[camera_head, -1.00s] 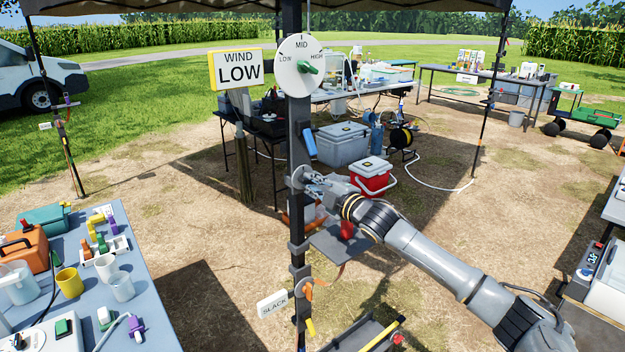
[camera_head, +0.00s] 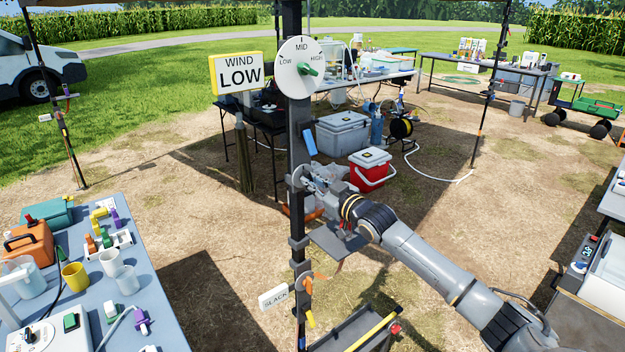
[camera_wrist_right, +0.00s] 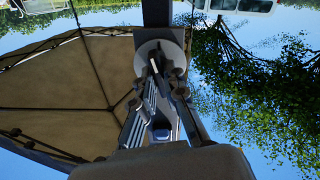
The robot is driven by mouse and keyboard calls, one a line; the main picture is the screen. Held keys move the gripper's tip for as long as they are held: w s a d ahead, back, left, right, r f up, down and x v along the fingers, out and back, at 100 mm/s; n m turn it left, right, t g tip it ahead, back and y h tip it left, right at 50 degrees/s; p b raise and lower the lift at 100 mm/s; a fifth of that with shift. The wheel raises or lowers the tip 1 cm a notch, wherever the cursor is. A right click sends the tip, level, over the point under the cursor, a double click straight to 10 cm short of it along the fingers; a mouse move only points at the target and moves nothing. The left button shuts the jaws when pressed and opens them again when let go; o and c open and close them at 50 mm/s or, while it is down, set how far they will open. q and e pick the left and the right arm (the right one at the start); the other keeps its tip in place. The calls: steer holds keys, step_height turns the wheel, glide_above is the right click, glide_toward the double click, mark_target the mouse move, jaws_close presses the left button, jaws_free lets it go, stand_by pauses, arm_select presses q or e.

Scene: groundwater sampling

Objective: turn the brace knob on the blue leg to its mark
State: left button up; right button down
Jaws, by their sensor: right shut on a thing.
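The blue leg (camera_head: 297,125) is the dark upright post in the middle of the head view, with a blue tag (camera_head: 309,144) on it. The brace knob (camera_head: 297,173) sits on a grey round plate below that tag, mostly covered by my fingers. My right gripper (camera_head: 308,178) reaches in from the right and is shut on the knob. In the right wrist view, my fingers (camera_wrist_right: 163,72) close in front of a pale round plate (camera_wrist_right: 148,47) on the dark post. The knob's mark and exact angle cannot be made out. My left gripper is not in view.
A LOW/MID/HIGH dial (camera_head: 287,82) with a green pointer and a "WIND LOW" sign (camera_head: 237,72) are higher up. A "SLACK" tag (camera_head: 273,297) hangs lower. A cluttered table (camera_head: 165,300) stands left; a red cooler (camera_head: 370,172) sits behind my wrist.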

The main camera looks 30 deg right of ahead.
steer(key=shift+f+m, duration=0.1)
steer(key=shift+m, duration=1.6)
steer(key=c, duration=1.4)
jaws_free()
steer(key=shift+p, duration=0.3)
steer(key=s+d, duration=0.1)
steer(key=s, duration=1.1)
